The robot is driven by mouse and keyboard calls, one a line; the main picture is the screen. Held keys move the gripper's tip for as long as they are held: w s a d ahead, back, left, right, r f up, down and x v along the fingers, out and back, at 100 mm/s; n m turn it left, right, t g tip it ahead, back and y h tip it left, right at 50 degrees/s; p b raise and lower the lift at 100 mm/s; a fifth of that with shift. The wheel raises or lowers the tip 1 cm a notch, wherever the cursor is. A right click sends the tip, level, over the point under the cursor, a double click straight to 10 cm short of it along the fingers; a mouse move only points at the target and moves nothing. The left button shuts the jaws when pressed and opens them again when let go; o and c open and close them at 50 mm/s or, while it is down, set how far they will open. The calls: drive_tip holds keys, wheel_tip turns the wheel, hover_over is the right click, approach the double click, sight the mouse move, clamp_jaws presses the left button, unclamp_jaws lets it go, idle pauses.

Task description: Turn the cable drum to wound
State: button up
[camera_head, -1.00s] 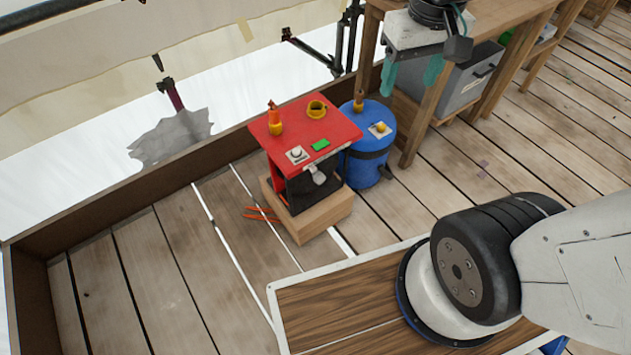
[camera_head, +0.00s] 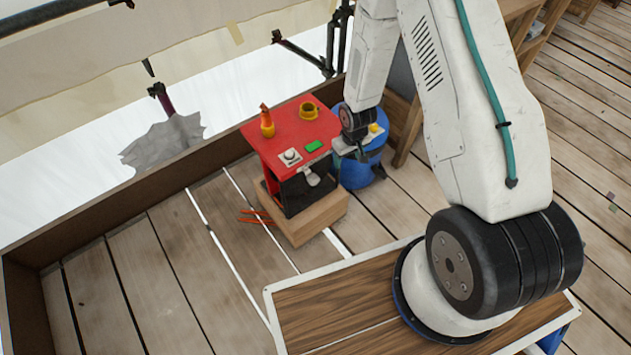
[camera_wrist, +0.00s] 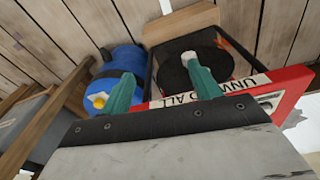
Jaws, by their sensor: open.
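The cable drum seems to be the dark round part under the red-topped unit (camera_head: 285,135). In the wrist view the black disc (camera_wrist: 172,74) shows between dark side walls, with a pale handle (camera_wrist: 176,48) on it. The handle (camera_head: 312,178) also shows at the unit's front in the head view. A white label on the red edge reads partly "UNW… ALL" (camera_wrist: 240,86). My gripper (camera_wrist: 159,68) is open and empty, its teal fingers apart. The right finger overlaps the disc and handle in the picture; contact cannot be told. In the head view my gripper (camera_head: 352,152) is right of the unit.
A blue barrel (camera_head: 358,172) with a yellow knob (camera_head: 374,128) stands right behind the unit, close to my gripper. Orange sticks lie on the planks at left.

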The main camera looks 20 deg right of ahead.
drive_tip(key=w+a+f+n+t+y, duration=0.1)
drive_tip(key=w+f+t, duration=0.1)
drive_tip(key=f, duration=0.5)
drive_tip(key=w+a+f+t, duration=0.1)
drive_tip(key=f+t, duration=0.1)
drive_tip(key=f, duration=0.5)
drive_tip(key=n+t+y, duration=0.1)
drive_tip(key=t+y, duration=0.2)
drive_tip(key=t, duration=0.5)
approach(316, 181)
drive_tip(key=w+f, duration=0.1)
drive_tip(key=w, duration=0.1)
drive_tip(key=x, duration=0.8)
drive_tip(key=shift+a, duration=0.35)
clamp_jaws()
drive_tip(key=shift+w, duration=0.1)
drive_tip(key=shift+d, duration=0.1)
